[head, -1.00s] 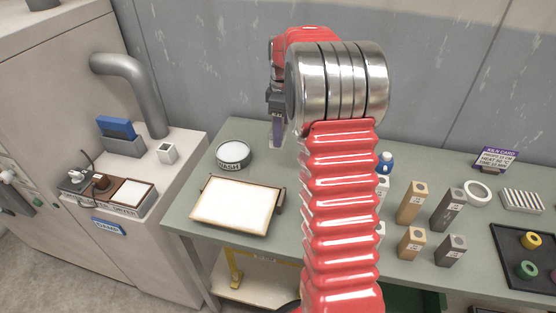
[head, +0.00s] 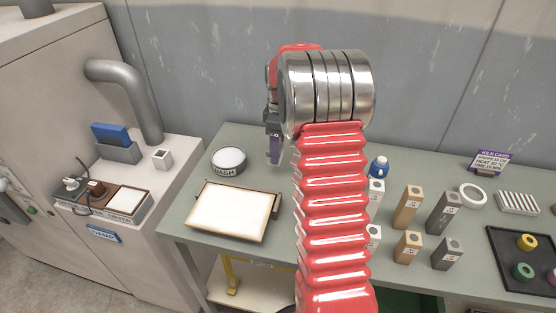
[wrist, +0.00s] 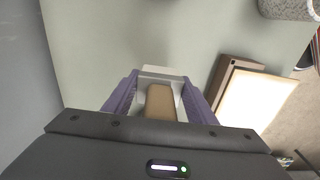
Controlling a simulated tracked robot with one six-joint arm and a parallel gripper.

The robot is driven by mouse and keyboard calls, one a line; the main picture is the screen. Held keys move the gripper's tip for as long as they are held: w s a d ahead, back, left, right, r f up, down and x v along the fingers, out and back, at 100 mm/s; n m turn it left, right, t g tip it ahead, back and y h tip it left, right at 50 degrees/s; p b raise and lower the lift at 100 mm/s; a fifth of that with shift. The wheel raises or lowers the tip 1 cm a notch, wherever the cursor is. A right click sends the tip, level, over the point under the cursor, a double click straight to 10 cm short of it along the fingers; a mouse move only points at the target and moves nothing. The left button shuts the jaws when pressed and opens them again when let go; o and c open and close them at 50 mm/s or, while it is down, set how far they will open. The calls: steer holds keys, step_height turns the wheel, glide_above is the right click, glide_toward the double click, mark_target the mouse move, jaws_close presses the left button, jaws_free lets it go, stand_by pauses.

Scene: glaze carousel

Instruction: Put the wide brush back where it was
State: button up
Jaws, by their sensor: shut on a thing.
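The wide brush (wrist: 160,100) shows in the wrist view as a flat tan piece with a pale band at its far end. It lies between the two purple fingers of my gripper (wrist: 160,92), which is shut on it. In the head view my gripper (head: 273,148) is above the back of the bench, right of the wash pot, with the brush not clearly visible. The wrist view shows bare bench surface beyond the brush. My red arm hides part of the bench.
The wash pot (head: 228,160) and a framed pale panel (head: 230,212) stand on the green bench (head: 185,212). Right of my arm are a blue-capped bottle (head: 379,166), several tan and grey blocks, a white ring (head: 473,195) and a dark tray (head: 508,275). A wall is behind.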

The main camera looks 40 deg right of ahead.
steer(key=shift+f, duration=0.1)
steer(key=shift+f, duration=2.35)
steer(key=o, duration=1.2)
steer(key=shift+f, duration=0.1)
steer(key=shift+c, duration=0.2)
step_height(320, 180, up, 12)
steer(key=shift+s+d+f, duration=0.1)
steer(key=shift+d, duration=0.05)
steer(key=shift+r, duration=0.2)
